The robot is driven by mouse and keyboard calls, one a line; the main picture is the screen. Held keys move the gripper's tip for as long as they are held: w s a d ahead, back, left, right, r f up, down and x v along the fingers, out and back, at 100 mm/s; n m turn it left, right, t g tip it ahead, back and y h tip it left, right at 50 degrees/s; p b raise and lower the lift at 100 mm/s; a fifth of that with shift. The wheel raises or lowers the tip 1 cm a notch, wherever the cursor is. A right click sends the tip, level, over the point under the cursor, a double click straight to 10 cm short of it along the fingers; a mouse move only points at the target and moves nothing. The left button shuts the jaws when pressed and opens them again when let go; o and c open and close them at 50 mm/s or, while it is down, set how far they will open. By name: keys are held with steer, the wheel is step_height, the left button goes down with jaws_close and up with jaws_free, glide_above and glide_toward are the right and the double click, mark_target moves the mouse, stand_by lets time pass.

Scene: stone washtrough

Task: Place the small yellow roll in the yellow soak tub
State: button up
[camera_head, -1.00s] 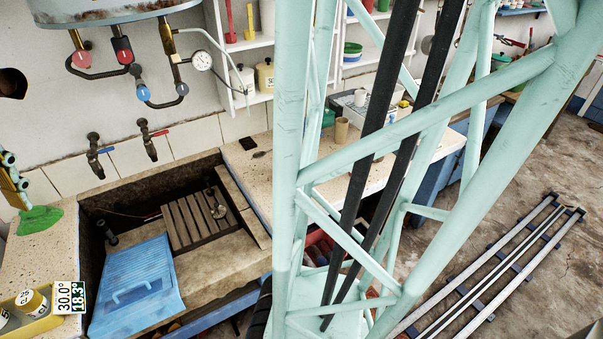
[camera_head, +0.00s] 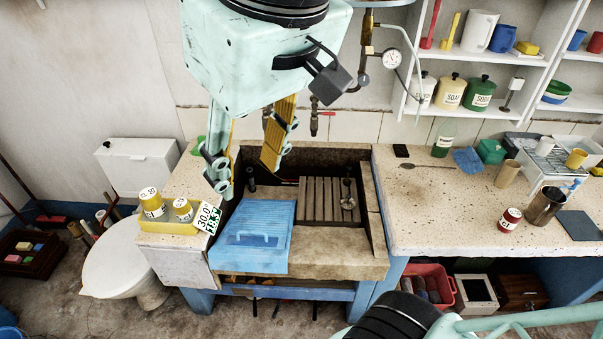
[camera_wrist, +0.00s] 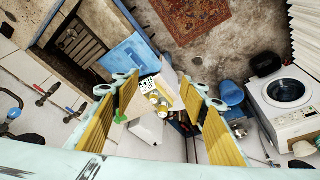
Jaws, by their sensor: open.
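Two yellow rolls with white labels stand side by side on the left stone ledge. The right one (camera_head: 183,210) looks smaller than the left one (camera_head: 152,204). A low yellow tray or tub (camera_head: 168,227) is at their base; I cannot tell whether it is the soak tub. My gripper (camera_head: 247,172) is open and empty, hanging above the left part of the washtrough, up and to the right of the rolls. In the wrist view, the rolls (camera_wrist: 158,100) show between the open fingers (camera_wrist: 160,90), farther down.
A toilet (camera_head: 125,255) stands to the left. The right counter (camera_head: 450,215) holds bottles, cups and tins.

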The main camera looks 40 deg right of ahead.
steer(key=s, duration=0.1)
steer(key=s+f, duration=0.1)
steer(key=s, duration=0.2)
steer(key=shift+s+a+f, duration=0.1)
steer(key=shift+s+f, duration=0.2)
steer(key=shift+f, duration=0.1)
step_height(320, 180, down, 8)
steer(key=b, duration=0.8)
steer(key=shift+f+b, duration=0.2)
steer(key=shift+b, duration=0.1)
stand_by(0.9)
